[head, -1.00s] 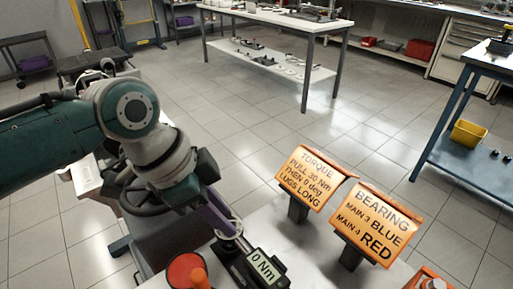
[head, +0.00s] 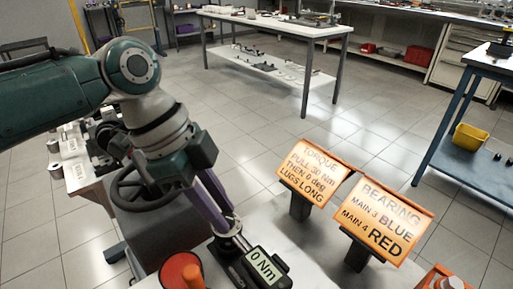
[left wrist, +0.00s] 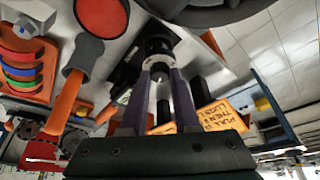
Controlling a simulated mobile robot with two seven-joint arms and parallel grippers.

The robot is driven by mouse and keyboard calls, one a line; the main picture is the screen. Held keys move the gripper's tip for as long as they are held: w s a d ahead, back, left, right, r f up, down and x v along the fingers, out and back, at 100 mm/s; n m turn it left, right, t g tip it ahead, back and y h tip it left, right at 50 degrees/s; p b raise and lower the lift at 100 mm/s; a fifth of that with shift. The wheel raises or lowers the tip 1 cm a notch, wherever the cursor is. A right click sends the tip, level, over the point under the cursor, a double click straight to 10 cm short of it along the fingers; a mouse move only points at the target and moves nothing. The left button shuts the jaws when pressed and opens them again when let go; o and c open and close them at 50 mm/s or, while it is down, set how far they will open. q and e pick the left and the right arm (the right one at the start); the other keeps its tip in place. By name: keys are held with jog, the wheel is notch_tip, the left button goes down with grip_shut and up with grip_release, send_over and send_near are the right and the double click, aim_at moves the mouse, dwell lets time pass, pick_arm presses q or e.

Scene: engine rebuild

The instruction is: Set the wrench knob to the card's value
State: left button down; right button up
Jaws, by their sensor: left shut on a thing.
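The orange torque card (head: 313,173) stands on a black post on the bench. It reads PULL 30 Nm, THEN 0 deg, LUGS LONG. The black wrench unit (head: 280,281) lies at the bottom of the head view, its display (head: 264,267) reading 0 Nm. My left gripper (head: 229,228) reaches down to the wrench's knob end, its purple fingers shut on the knob. In the left wrist view the fingertips (left wrist: 159,68) close around the dark and metallic knob (left wrist: 158,48). My right gripper is not in view.
An orange bearing card (head: 385,219) stands right of the torque card. A red disc (head: 180,272) with an orange handle lies just left of the wrench. A rack of coloured bearing shells (left wrist: 22,70) shows in the left wrist view. A black handwheel (head: 146,192) is behind my arm.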

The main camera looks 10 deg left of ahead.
pick_arm(q)
jog(key=c, duration=0.6)
grip_release()
jog(key=shift+c, duration=0.2)
jog(key=p+v, duration=0.1)
jog(key=v, duration=0.9)
jog(key=shift+a, duration=0.1)
